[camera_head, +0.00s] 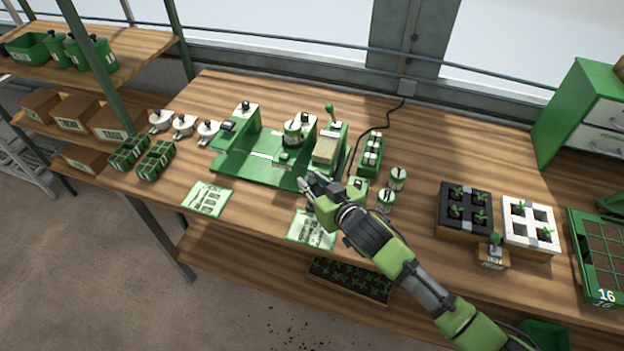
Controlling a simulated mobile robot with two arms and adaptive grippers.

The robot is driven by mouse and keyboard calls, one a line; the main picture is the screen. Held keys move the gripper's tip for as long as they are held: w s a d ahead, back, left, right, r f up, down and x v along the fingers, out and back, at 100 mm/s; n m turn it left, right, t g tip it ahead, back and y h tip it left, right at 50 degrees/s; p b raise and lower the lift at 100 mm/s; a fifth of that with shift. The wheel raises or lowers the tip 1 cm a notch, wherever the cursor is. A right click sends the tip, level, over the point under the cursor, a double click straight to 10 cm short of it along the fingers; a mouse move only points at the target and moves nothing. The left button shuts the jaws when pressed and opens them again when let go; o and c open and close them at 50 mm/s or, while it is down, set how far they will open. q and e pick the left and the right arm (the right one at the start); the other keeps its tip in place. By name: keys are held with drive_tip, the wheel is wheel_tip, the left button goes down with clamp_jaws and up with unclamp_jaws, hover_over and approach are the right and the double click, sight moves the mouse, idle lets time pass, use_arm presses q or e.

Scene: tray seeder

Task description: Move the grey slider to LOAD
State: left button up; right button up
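The green tray seeder (232,164) stands on the wooden bench, left of centre. My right gripper (309,183) is at the front right edge of the seeder, low over the bench. Its fingers are small in view, and I cannot tell whether they touch anything. I cannot make out the grey slider or a LOAD mark clearly; the gripper covers part of that front edge. My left gripper is not in view.
Printed cards (207,199) lie along the bench front. Small jars (397,178) and a green rack (371,154) stand right of the seeder. A black seedling tray (441,218) and a white one (508,234) are further right. White-lidded pots (184,125) stand left.

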drive_tip(key=shift+w+a+f, duration=0.1)
drive_tip(key=shift+w, duration=0.15)
